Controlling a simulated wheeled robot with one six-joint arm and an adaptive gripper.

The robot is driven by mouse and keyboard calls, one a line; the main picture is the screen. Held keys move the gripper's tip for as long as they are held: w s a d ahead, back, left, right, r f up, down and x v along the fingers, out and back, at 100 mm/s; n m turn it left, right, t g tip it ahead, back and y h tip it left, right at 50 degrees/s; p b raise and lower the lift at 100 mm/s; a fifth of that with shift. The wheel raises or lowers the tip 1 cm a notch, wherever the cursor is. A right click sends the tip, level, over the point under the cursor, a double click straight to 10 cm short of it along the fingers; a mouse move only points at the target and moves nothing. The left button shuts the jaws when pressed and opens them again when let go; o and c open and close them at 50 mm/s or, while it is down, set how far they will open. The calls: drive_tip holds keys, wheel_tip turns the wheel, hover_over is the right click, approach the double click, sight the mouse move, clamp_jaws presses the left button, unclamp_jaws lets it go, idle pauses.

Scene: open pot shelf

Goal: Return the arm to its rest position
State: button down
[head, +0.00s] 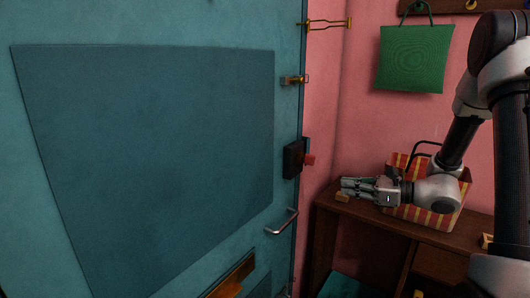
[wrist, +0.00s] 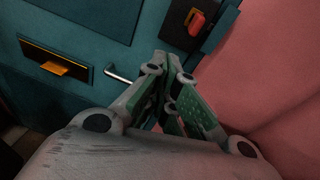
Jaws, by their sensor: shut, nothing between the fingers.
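My gripper (head: 346,187) is shut and empty in the head view, held out to the left over the wooden cabinet. Its closed fingers also show in the wrist view (wrist: 168,62), pointing towards the door. My arm comes in from the right side of the head view and bends down to the gripper. No object is in the fingers.
A teal door (head: 150,150) with a lever handle (head: 283,222), a dark lock box (head: 293,159) and a mail slot (wrist: 55,60) stands left. A striped bag (head: 425,218) sits on the wooden cabinet (head: 385,222) behind my arm. A green bag (head: 414,60) hangs on the pink wall.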

drive_tip(key=s+d+f+n+g+h, duration=0.1)
drive_tip(key=s+d+n+g+h, duration=0.15)
drive_tip(key=s+n+g, duration=0.55)
drive_tip(key=s+d+f+n+g+h, duration=0.15)
drive_tip(key=s+n+h, duration=0.25)
drive_tip(key=s, duration=0.8)
drive_tip(key=s+d+r+n+t+h, duration=0.2)
drive_tip(key=s+d+r+n+h, duration=0.1)
drive_tip(key=r, duration=0.4)
drive_tip(key=s+d+r+n+t+h, duration=0.3)
drive_tip(key=s+d+r+n+h, duration=0.1)
drive_tip(key=r+n, duration=0.3)
drive_tip(key=shift+s+d+n+t+h, duration=0.15)
drive_tip(key=shift+s+n+t+h, duration=0.15)
drive_tip(key=shift+s+t+h, duration=0.1)
